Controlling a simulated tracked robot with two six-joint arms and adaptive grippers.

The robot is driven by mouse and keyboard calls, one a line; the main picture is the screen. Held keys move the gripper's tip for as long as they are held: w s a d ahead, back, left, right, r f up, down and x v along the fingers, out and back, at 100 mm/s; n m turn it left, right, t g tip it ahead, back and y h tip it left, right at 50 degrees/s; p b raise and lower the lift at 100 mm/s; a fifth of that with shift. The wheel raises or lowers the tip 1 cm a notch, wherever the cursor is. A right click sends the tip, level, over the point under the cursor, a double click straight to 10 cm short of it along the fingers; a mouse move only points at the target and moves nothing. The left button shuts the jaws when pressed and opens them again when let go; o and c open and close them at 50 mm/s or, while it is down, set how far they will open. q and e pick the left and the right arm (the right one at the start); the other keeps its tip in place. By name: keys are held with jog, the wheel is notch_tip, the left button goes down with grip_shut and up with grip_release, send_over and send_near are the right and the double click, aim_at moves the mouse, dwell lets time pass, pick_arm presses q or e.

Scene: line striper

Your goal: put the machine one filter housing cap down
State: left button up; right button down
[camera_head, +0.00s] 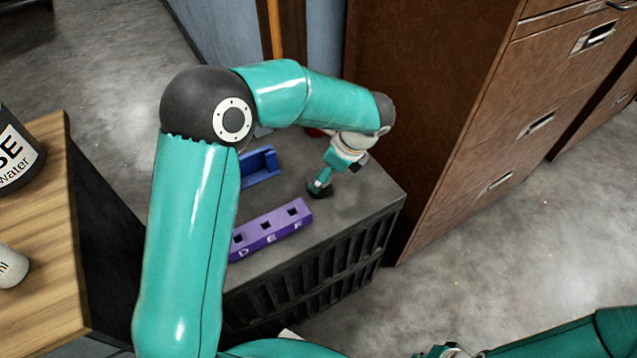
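My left gripper (319,185) points down over the right part of the grey crate top (345,222). A small dark piece (318,190) is at its fingertips, at or just above the surface. It may be the filter housing cap, but it is too small to tell it from the finger pads or to see whether the fingers are shut on it. My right gripper (445,351) is at the bottom edge and mostly cut off. Its fingers do not show clearly.
A brown cabinet (450,100) stands close at right. A wooden table (50,300) is at left.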

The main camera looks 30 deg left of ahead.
aim_at(326, 190)
pick_arm(q)
jog(key=b+x, duration=0.1)
jog(key=x, duration=0.4)
jog(key=shift+w+f, duration=0.1)
jog(key=shift+w, duration=0.1)
jog(key=c, duration=1.2)
jog(key=shift+c, duration=0.2)
jog(key=shift+r, duration=0.2)
